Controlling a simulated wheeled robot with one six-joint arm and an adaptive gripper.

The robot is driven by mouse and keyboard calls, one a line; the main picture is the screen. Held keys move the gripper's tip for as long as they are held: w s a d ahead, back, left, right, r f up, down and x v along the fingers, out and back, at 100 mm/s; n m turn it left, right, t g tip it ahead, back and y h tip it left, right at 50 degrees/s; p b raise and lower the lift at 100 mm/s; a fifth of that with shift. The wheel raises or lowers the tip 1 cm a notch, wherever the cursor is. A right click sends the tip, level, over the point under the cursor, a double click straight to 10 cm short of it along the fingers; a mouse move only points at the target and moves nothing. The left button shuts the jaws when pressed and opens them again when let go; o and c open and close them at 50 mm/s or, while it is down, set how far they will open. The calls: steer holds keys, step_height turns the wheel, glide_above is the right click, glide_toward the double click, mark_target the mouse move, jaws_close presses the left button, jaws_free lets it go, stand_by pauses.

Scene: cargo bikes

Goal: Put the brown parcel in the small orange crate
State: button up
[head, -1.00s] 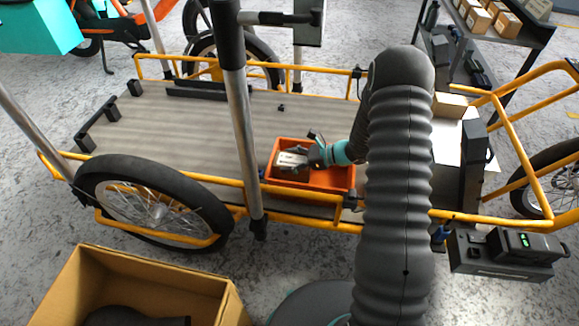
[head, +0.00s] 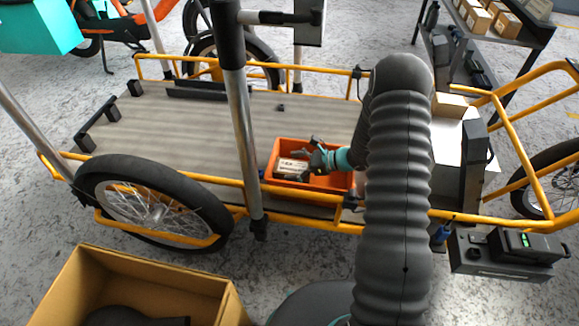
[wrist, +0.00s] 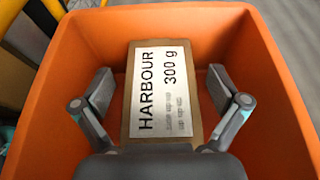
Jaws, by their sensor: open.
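The small orange crate (head: 318,182) stands on the cargo bike's grey deck, near the front rail. The brown parcel (head: 291,168) lies inside it, toward the left end. My gripper (head: 305,164) is over the crate. In the wrist view my gripper (wrist: 160,88) is open, with one finger on each side of the parcel and gaps visible between fingers and parcel. The parcel's near end is hidden by my gripper.
The bike's yellow rail (head: 300,218) and a grey upright post (head: 240,130) stand near the crate. A cardboard box (head: 75,290) is at the lower left. Shelves with boxes (head: 490,20) stand at the upper right. The deck left of the crate is mostly clear.

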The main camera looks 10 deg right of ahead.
steer(key=v, duration=0.6)
steer(key=shift+d+r, duration=0.2)
steer(key=shift+r, duration=0.05)
steer(key=s+a+r+n+g+h, duration=0.25)
steer(key=s+r+n, duration=0.4)
steer(key=r, duration=0.35)
steer(key=s+a+r+n+g+h, duration=0.1)
steer(key=s+a+r+n+h, duration=0.15)
steer(key=s+r+n, duration=0.55)
steer(key=s+d+r+n+t+h, duration=0.2)
steer(key=s+r+n+h, duration=0.1)
steer(key=s+r, duration=0.3)
steer(key=s+d+r+n+t+h, duration=0.3)
steer(key=s+r+n+h, duration=0.1)
steer(key=s, duration=0.6)
step_height(320, 180, up, 2)
steer(key=shift+d+r+h, duration=0.15)
steer(key=shift+d+h, duration=0.1)
steer(key=shift+h, duration=0.25)
steer(key=shift+s, duration=0.15)
